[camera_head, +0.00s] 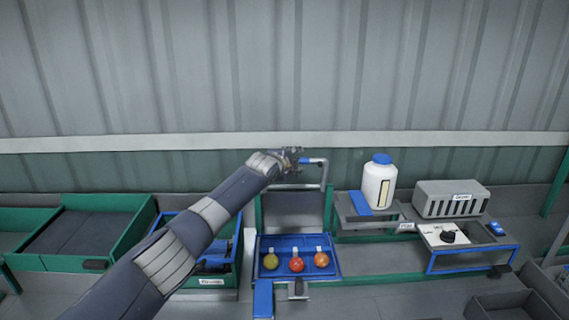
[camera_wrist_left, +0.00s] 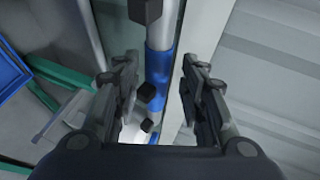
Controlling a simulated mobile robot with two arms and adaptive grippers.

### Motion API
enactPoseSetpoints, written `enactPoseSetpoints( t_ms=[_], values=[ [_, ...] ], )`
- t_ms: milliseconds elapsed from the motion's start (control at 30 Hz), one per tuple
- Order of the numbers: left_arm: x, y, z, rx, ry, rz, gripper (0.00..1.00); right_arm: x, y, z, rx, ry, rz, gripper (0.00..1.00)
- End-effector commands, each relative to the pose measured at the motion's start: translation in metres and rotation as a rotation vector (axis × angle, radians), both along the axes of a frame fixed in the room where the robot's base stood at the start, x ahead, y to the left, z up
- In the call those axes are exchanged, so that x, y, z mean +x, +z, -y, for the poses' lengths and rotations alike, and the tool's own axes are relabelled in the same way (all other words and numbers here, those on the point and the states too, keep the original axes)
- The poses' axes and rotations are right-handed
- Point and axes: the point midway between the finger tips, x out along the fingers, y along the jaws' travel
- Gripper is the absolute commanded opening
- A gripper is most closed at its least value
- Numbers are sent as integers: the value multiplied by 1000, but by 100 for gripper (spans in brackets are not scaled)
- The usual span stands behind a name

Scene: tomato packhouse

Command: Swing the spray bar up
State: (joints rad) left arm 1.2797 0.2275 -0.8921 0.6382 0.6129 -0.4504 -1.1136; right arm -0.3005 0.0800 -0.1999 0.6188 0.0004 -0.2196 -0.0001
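The spray bar (camera_head: 315,161) is a grey pipe with a blue sleeve, standing above the blue tray at the back of the bench. Its upper part runs roughly level in the head view. My left gripper (camera_head: 291,159) is at the bar's left end and hides part of it. In the left wrist view the blue-sleeved bar (camera_wrist_left: 158,62) with black nozzles lies between the two fingers of my left gripper (camera_wrist_left: 160,100). The fingers are apart, with a gap on both sides of the bar. My right gripper is not in view.
A blue tray (camera_head: 334,274) holds a yellowish, a red and an orange tomato below the bar. A white bottle (camera_head: 379,186) with a blue cap and a grey slotted box (camera_head: 450,199) stand to the right. Green-framed bins (camera_head: 140,228) stand left. A corrugated wall (camera_head: 400,70) rises behind.

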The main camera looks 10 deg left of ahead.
Motion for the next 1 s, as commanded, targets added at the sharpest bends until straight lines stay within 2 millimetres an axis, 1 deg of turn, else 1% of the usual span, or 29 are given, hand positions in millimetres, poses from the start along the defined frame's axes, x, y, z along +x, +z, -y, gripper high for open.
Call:
enactPoseSetpoints(
  t_ms=[367, 800, 1000],
  values=[
    [-30, 9, -5, 2, 2, 2, 39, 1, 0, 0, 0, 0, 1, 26],
    [-78, 27, -12, 2, 3, 5, 39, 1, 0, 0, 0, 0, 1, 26],
    [-97, 33, -14, 3, 3, 4, 39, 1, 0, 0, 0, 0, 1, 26]
  ],
)
